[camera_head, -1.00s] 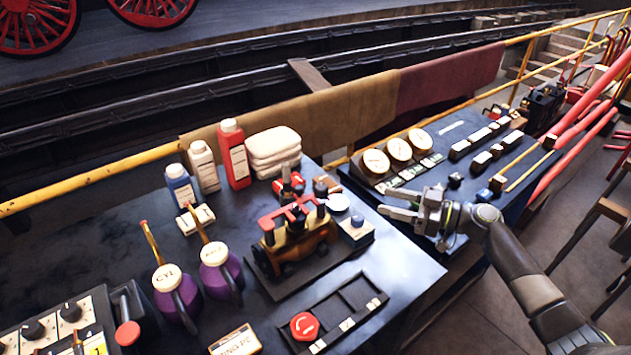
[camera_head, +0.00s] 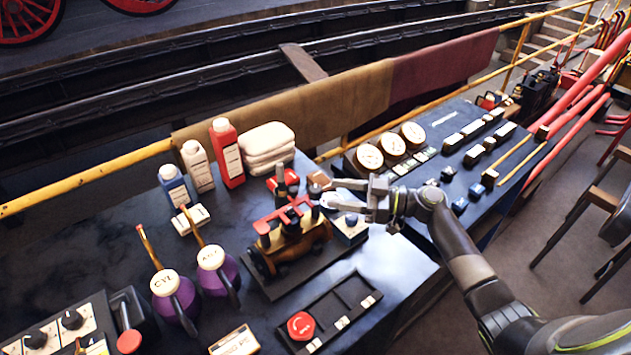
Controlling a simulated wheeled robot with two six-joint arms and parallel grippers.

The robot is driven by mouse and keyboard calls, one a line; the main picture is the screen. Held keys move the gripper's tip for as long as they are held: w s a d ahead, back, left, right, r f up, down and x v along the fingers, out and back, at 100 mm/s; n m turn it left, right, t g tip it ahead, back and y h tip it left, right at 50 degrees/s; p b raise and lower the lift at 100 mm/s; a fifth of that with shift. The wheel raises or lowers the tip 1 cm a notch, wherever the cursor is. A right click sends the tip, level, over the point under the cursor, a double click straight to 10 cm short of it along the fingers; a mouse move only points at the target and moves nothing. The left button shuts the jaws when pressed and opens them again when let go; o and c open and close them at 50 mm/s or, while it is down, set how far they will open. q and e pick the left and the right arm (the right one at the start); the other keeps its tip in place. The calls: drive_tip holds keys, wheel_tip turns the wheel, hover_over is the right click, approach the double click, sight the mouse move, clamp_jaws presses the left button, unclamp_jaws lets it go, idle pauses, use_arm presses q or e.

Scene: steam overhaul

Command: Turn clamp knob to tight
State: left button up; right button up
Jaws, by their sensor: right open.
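My right gripper (camera_head: 336,192) reaches in from the right, open, with its fingers pointing left. It hovers by the right side of the model locomotive (camera_head: 290,243), which has a red frame (camera_head: 284,215) across its top. A small box (camera_head: 350,234) with a dark blue knob (camera_head: 351,219) stands just below the fingers. A round red knob (camera_head: 300,326) with a white mark sits at the near end of a dark tray (camera_head: 340,308). I cannot tell which knob belongs to the clamp. Nothing shows between the fingers. My left gripper is not in view.
Two purple oil cans (camera_head: 216,272) and several bottles (camera_head: 229,154) stand left of the locomotive, with folded white cloths (camera_head: 267,148) behind. A gauge panel (camera_head: 392,146) is on the right-hand table. A yellow rail (camera_head: 88,177) runs behind the tables.

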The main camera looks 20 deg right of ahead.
sight(315, 188)
drive_tip(key=p+x, duration=0.1)
drive_tip(key=x, duration=0.1)
drive_tip(key=p+x, duration=0.1)
drive_tip(key=x, duration=0.1)
drive_tip(key=shift+w+a+r, duration=0.15)
drive_tip(key=shift+a+r, duration=0.05)
drive_tip(key=shift+a, duration=0.05)
drive_tip(key=shift+x, duration=0.8)
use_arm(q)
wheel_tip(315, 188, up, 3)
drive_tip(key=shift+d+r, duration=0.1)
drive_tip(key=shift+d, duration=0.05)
use_arm(e)
drive_tip(key=shift+f, duration=0.15)
